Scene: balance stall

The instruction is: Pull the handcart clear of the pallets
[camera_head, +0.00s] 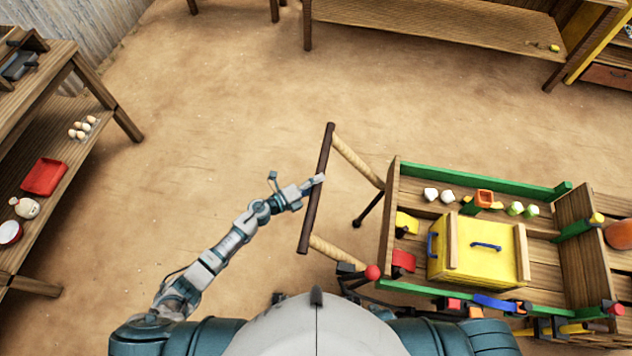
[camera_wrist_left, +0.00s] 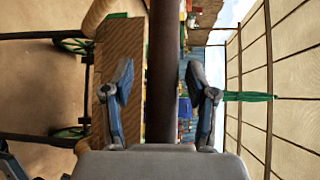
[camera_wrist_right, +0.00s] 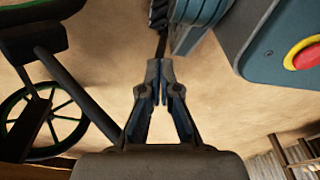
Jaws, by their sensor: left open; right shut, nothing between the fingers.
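The handcart (camera_head: 474,176) is a wooden cart with green side rails, on the right of the head view. Its dark crossbar handle (camera_head: 318,190) sticks out to the left on two rope-wrapped shafts. My left gripper (camera_head: 315,183) is at the middle of the crossbar. In the left wrist view its open fingers (camera_wrist_left: 162,95) stand on either side of the dark bar (camera_wrist_left: 163,60), not closed on it. My right gripper (camera_wrist_right: 160,75) is shut and empty above bare ground, and a green-rimmed cart wheel (camera_wrist_right: 45,118) shows to its left. No pallets can be made out clearly.
The cart carries a yellow chest (camera_head: 475,262) and several small goods. A wooden shelf (camera_head: 60,140) with a red tray (camera_head: 44,177) stands at left. A long wooden bench (camera_head: 440,22) stands at the back. The sandy floor between is clear.

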